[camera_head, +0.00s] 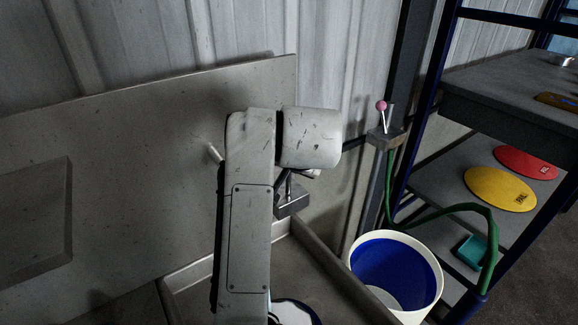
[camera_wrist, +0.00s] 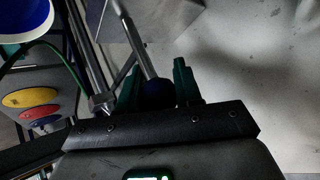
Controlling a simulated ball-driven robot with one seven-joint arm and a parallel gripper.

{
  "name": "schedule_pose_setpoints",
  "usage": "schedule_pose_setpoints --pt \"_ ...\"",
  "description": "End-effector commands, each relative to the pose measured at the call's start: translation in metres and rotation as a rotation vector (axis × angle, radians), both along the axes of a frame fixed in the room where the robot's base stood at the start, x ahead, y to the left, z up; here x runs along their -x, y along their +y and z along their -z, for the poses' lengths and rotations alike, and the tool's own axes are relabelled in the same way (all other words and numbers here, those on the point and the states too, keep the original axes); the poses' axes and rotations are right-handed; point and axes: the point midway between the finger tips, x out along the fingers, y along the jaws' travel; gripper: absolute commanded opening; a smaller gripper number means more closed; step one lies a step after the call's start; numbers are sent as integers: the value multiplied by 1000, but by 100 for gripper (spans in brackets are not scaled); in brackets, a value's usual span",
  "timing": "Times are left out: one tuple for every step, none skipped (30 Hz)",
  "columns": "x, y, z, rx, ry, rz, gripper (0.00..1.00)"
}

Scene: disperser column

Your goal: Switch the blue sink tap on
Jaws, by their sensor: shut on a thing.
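The blue sink tap shows in the wrist view as a dark blue ball knob (camera_wrist: 158,95) on a thin grey lever (camera_wrist: 136,42). My gripper (camera_wrist: 157,72) has its green fingers on both sides of the knob and is shut on it. In the head view the tap's grey box (camera_head: 291,200) is mounted above the sink corner, partly behind my arm. My fingers and the knob are hidden there by my arm. I cannot tell the lever's exact tilt.
The metal sink basin (camera_head: 325,272) lies below. To the right are a lever with a pink knob (camera_head: 381,106), a green hose (camera_head: 455,210), a blue-and-white bucket (camera_head: 398,275) and a shelf rack with yellow (camera_head: 500,188) and red (camera_head: 525,162) discs. A wall panel (camera_head: 120,190) stands behind.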

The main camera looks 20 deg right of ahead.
Motion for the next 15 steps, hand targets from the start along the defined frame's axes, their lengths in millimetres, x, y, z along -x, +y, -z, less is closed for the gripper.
schedule_pose_setpoints --pt "0 -1 -3 2 -8 3 0" --pt "0 -1 -3 2 -8 3 0" --pt "0 -1 -3 2 -8 3 0" --pt "0 -1 -3 2 -8 3 0" --pt "0 -1 -3 2 -8 3 0" --pt "0 -1 -3 2 -7 3 0" --pt "0 -1 -3 2 -7 3 0" --pt "0 -1 -3 2 -7 3 0" --pt "0 -1 -3 2 -7 3 35" --pt "0 -1 -3 2 -7 3 38" --pt "0 -1 -3 2 -7 3 41" --pt "0 -1 -3 2 -6 3 45" --pt "0 -1 -2 2 -5 3 47" --pt "0 -1 -2 2 -5 3 50" --pt "0 -1 -2 1 -4 3 54"
